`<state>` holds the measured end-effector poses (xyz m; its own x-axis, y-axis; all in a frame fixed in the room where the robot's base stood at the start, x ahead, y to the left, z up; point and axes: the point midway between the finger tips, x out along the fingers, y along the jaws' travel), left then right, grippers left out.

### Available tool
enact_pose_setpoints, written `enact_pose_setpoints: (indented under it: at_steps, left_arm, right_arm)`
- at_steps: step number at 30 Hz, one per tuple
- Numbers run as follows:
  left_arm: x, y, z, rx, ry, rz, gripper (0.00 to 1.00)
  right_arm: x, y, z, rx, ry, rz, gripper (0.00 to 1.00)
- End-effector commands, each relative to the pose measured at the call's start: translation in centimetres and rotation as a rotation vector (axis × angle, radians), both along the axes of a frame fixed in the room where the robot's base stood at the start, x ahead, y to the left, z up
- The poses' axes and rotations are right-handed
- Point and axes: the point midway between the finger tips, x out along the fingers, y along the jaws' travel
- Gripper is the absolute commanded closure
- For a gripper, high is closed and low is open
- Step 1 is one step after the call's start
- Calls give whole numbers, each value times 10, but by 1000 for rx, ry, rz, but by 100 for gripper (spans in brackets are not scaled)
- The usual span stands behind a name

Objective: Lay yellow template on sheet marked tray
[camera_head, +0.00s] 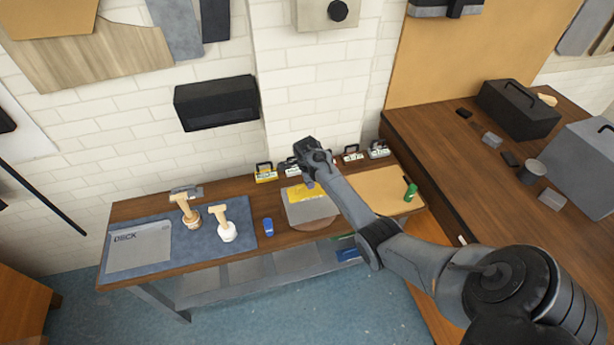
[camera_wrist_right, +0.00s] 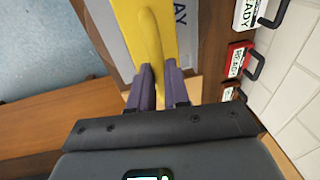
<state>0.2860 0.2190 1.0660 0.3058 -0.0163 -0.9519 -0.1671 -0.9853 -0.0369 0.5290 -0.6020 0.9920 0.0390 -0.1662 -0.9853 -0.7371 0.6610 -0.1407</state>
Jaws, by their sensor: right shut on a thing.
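The yellow template (camera_head: 303,193) is over the upper part of a grey sheet (camera_head: 308,211) on the workbench. In the right wrist view the yellow template (camera_wrist_right: 143,28) has a raised handle-like strip. My right gripper (camera_wrist_right: 160,82) is shut on this strip. In the head view my right gripper (camera_head: 309,181) is partly hidden by its own wrist. In the wrist view the grey sheet (camera_wrist_right: 188,42) carries dark letters ending in "AY"; the template covers the rest. I cannot tell whether the template touches the sheet. My left gripper is out of view.
A blue mat (camera_head: 115,236) at left holds a sheet marked DECK (camera_head: 139,247) and two wooden-handled tools (camera_head: 226,222). A blue object (camera_head: 268,227) stands right of the mat. Several padlock-shaped tags (camera_head: 265,173) line the wall. A green item (camera_head: 410,192) lies on a tan board (camera_head: 385,188).

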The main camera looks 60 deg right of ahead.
Motion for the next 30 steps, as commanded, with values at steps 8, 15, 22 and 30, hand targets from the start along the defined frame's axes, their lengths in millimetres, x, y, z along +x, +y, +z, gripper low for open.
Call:
enact_pose_setpoints:
  at_steps: [8,15,22,30]
  left_arm:
    - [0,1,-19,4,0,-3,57]
    - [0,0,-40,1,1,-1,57]
    - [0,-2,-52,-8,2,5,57]
    - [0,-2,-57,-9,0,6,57]
  right_arm:
    - [1,-1,-15,-1,-2,-2,100]
    - [0,-1,-33,-1,-2,-1,100]
    - [1,0,-47,-1,-1,-2,100]
    - [1,0,-59,-1,-1,0,100]
